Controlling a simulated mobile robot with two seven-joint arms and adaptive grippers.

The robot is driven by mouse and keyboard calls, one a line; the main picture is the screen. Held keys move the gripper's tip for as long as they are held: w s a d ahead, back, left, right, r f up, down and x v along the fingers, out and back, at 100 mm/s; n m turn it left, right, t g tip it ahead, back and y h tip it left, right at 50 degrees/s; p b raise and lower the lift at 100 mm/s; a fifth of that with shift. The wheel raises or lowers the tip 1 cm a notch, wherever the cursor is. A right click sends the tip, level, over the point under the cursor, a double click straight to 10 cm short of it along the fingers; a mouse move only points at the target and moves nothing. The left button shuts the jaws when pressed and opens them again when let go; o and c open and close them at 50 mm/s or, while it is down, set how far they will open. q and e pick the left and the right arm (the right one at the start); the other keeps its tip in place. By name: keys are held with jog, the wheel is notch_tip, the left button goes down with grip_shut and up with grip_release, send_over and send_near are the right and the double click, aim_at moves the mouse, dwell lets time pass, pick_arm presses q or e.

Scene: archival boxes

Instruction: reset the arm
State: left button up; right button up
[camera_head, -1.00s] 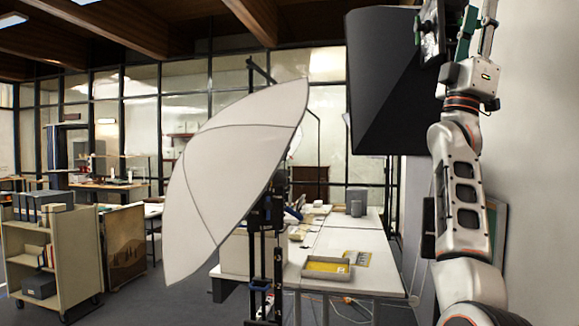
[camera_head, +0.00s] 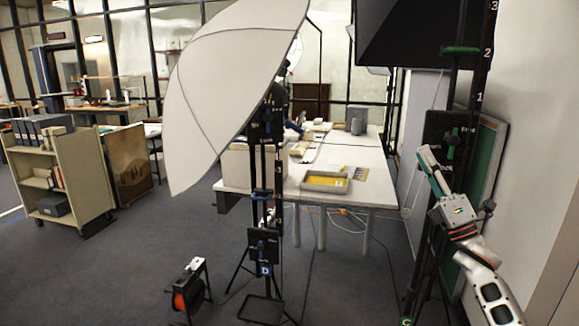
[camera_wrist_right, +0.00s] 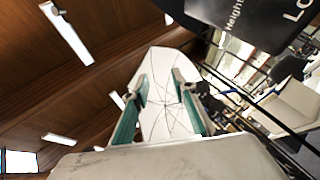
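My right gripper (camera_head: 432,168) is at the right side of the head view, at the end of my white arm coming in from the lower right. It points up and to the left and holds nothing. In the right wrist view its two teal-padded fingers (camera_wrist_right: 160,92) stand apart with a gap between them. My left gripper is in neither view.
A black stand and a green-faced board (camera_head: 488,165) are close beside my right gripper. A white umbrella (camera_head: 235,85) on a stand is at centre left. A white table (camera_head: 385,190) bears a grey tray (camera_head: 326,181). A beige cart (camera_head: 85,185) is at left.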

jog(key=w+d+f+m+g+h, duration=0.35)
jog(key=d+f+m+h, duration=0.3)
jog(key=f+m, duration=0.5)
jog(key=w+d+f+m+g+h, duration=0.4)
jog(key=f+m+h, duration=0.45)
jog(key=m, duration=0.65)
jog(key=s+a+f+g+y, duration=0.1)
jog(key=s+a+f, duration=0.4)
jog(key=f, duration=0.4)
jog(key=s+a+f+g+y, duration=0.1)
jog(key=s+a+f, duration=0.1)
jog(key=s+f, duration=0.5)
jog(key=s+a+f+y, duration=0.2)
jog(key=s+a+f, duration=0.25)
jog(key=f, duration=0.55)
jog(key=s+a+f+g, duration=0.1)
jog(key=s+a+f, duration=0.2)
jog(key=s, duration=0.7)
jog(key=s+a+f+g, duration=0.2)
jog(key=s+f, duration=0.4)
jog(key=s, duration=0.5)
jog(key=s+a+f+g+y, duration=0.1)
jog(key=s+a+f, duration=0.3)
jog(key=s, duration=0.6)
jog(key=shift+s+a+f+m, duration=0.2)
jog(key=shift+a+f+m, duration=0.15)
jog(key=shift+a, duration=0.25)
jog(key=shift+g, duration=0.25)
